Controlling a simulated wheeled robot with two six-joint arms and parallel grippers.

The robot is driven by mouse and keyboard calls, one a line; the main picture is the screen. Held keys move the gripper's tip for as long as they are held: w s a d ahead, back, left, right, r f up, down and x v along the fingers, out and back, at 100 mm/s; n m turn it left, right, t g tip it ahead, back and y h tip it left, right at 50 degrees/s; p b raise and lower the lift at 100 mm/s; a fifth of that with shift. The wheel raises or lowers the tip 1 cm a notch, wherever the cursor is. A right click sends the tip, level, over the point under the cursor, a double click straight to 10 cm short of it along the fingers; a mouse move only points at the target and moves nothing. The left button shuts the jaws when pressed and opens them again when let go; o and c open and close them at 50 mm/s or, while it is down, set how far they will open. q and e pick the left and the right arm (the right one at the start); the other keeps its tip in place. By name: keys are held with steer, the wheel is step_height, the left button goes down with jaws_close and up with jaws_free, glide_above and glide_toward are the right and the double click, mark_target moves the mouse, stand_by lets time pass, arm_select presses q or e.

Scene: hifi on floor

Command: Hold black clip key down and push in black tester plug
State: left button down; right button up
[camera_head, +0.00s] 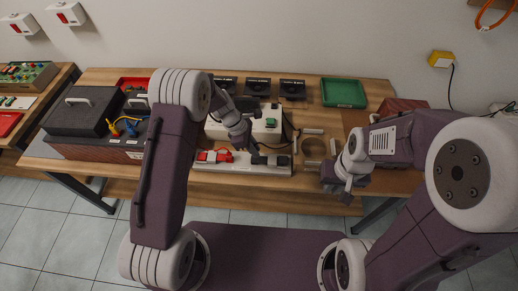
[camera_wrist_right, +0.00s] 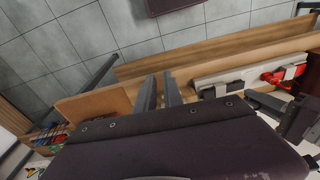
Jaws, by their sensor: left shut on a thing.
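A white strip board (camera_head: 240,168) lies along the table's front edge, with a red clip (camera_head: 215,156) on its left part and a black clip (camera_head: 272,160) on its right part. My left gripper (camera_head: 254,151) is shut at the left end of the black clip. Its fingertips hide the key, and I cannot make out the black tester plug apart from the clip. My right gripper (camera_head: 342,188) is at the front edge, right of the board and apart from it. In the right wrist view its fingers (camera_wrist_right: 160,92) stand apart with nothing between them; the red clip (camera_wrist_right: 284,74) shows there too.
A white device (camera_head: 262,126) with a dark cable stands behind the board. A roll or ring (camera_head: 314,148) and pale blocks lie to its right. A green tray (camera_head: 343,93) and black boxes (camera_head: 257,87) are at the back. A dark case (camera_head: 83,110) stands left.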

arm_select(q)
steer(key=shift+s, duration=0.1)
arm_select(e)
steer(key=shift+m, duration=0.5)
steer(key=w+r, duration=0.1)
steer(key=w, duration=0.1)
steer(key=w+r, duration=0.2)
steer(key=shift+a, duration=0.1)
jaws_close()
arm_select(q)
steer(key=shift+w, duration=0.2)
steer(key=shift+s, duration=0.15)
arm_select(e)
steer(key=n+g, duration=0.1)
steer(key=n, duration=0.1)
glide_above(284, 160)
step_height(284, 160, down, 3)
steer(key=shift+r, duration=0.2)
step_height(284, 160, down, 14)
steer(key=shift+a+f, duration=0.1)
